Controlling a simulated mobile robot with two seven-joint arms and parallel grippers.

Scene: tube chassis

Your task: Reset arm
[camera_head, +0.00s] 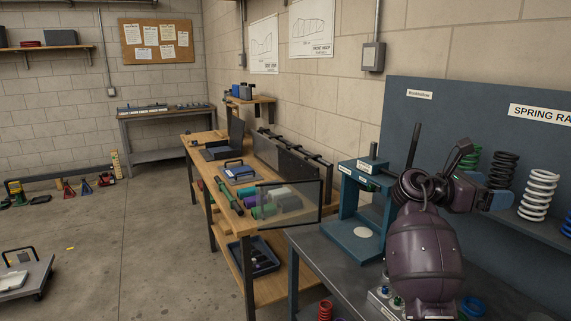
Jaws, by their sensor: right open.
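My right arm, with its rounded purple housing, rises at the lower right. My right gripper (480,178) is at the end of the arm, in front of the spring rack (445,115). Its jaws are apart and I see nothing held between them. The arm hides part of the bench and of the rack behind it. My left gripper and left arm are not in view.
A teal press frame (350,206) stands on the dark bench (311,247) left of my arm. Black (503,169) and white (539,194) coil springs stand close right of the gripper. A clear panel (308,203) is further left. The floor (135,250) has free room.

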